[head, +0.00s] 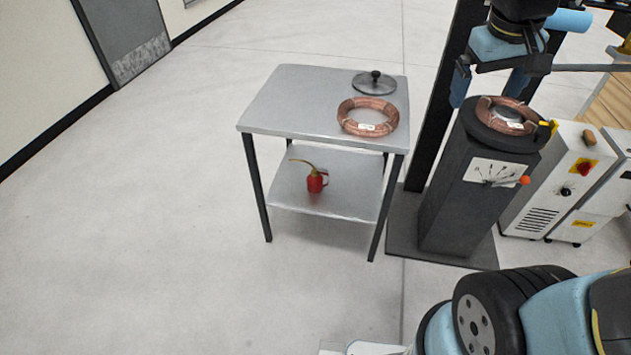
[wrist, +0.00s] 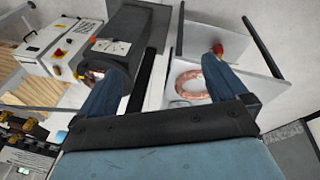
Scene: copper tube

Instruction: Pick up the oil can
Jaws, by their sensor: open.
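The red oil can (head: 315,182) stands on the lower shelf (head: 345,205) of a small metal table in the head view. Its thin brassy spout points up and left, and its handle is on the right. In the wrist view, a red part of the oil can (wrist: 217,49) shows at the tip of the right finger, which seems to cover the rest. My gripper (head: 487,95) hangs at the upper right in the head view, above and right of the table, far from the can. Its two blue fingers spread wide in the wrist view (wrist: 163,68), with nothing between them.
The tabletop (head: 300,100) above the can holds a copper coil (head: 367,117) and a round lid (head: 374,82). A dark pedestal (head: 455,205) with another coil (head: 507,115) stands right of the table. The floor left and in front is clear.

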